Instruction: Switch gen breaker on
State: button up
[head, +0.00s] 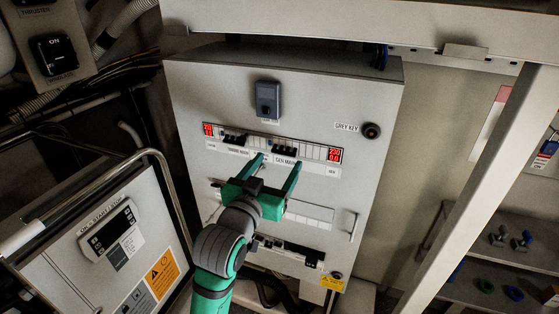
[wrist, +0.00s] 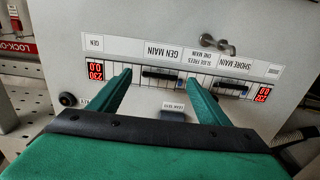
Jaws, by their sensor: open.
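The gen main breaker (head: 284,149) is a black multi-pole switch in the strip across the grey cabinet door, above its GEN MAIN label. In the wrist view, where the labels appear upside down, the gen main breaker (wrist: 162,84) lies between my two green fingers. My gripper (head: 278,161) is open and empty in front of the strip, with the fingertips just below the breaker in the head view. The wrist view also shows my gripper (wrist: 157,76) spread around the breaker's width. I cannot tell contact or the lever's position.
The similar shore main breaker (head: 235,139) sits left of it; in the wrist view it (wrist: 233,90) is right of my fingers. Red displays (head: 335,155) flank the strip. A grey key knob (head: 371,131) and a blue-grey box (head: 267,100) project from the door.

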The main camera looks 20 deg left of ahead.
aim_at(283, 153)
jog(key=shift+w, duration=1.35)
jog(key=c, duration=1.1)
jog(key=shift+o, duration=0.2)
jog(key=shift+d, duration=0.1)
